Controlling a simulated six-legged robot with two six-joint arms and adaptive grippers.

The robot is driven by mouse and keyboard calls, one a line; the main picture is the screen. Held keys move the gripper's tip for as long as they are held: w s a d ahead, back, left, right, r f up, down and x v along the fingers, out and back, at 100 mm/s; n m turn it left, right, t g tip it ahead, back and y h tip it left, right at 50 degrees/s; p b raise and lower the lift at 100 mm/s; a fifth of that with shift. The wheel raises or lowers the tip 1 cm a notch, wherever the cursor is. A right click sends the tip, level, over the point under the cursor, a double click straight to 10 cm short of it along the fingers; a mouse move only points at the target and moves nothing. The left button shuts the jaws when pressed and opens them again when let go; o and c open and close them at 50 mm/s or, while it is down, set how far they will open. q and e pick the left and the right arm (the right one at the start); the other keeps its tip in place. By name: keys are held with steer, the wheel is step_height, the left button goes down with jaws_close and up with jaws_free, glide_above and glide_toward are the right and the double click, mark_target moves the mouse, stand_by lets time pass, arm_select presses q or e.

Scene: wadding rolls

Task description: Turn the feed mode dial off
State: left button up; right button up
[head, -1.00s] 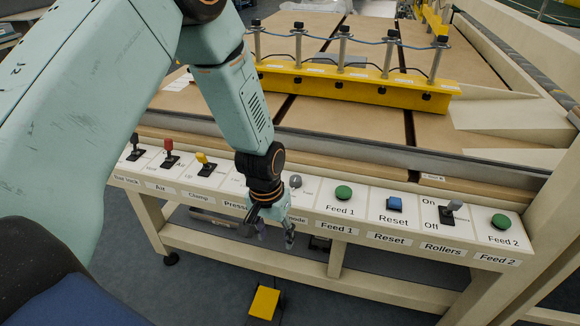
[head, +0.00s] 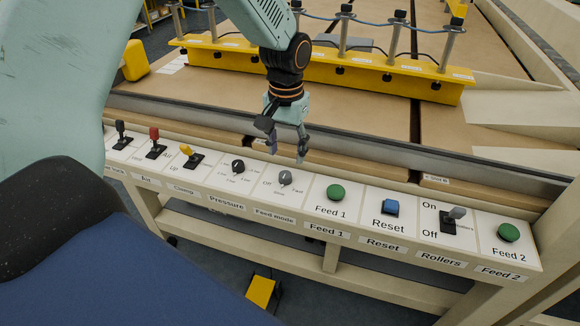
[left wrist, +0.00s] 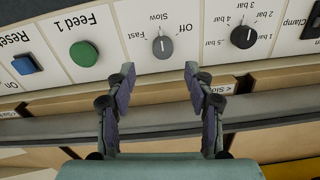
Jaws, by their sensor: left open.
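The feed mode dial (head: 285,178) is a round grey knob on the white sloping panel, between the pressure dial and the green Feed 1 button. It also shows in the left wrist view (left wrist: 163,47), inverted, with Off, Slow and Fast around it. Its white line lies along the direction of the Slow label. My left gripper (head: 287,154) is open and empty, above and just behind the dial in the head view. In the left wrist view its fingertips (left wrist: 160,73) are spread to either side of the dial's line, apart from it. My right gripper is not in view.
The black pressure dial (head: 238,167) and green Feed 1 button (head: 336,192) flank the dial. Beyond are a blue Reset button (head: 390,207), a Rollers switch (head: 455,214) and several levers at left. A grey rail (head: 350,148) runs behind the panel.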

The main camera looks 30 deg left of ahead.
mark_target(285, 174)
arm_select(q)
steer(key=f, duration=0.4)
steer(key=a+f+b, duration=0.1)
steer(key=f, duration=0.1)
steer(key=shift+d+f, duration=0.15)
steer(key=shift+f, duration=0.2)
steer(key=shift+s+d, duration=0.15)
steer(key=shift+d, duration=0.1)
steer(key=shift+a+f, duration=0.1)
steer(key=shift+a, duration=0.1)
steer(key=shift+a+f, duration=0.1)
steer(key=shift+c, duration=1.1)
steer(key=shift+d, duration=0.2)
steer(key=c, duration=0.3)
jaws_close()
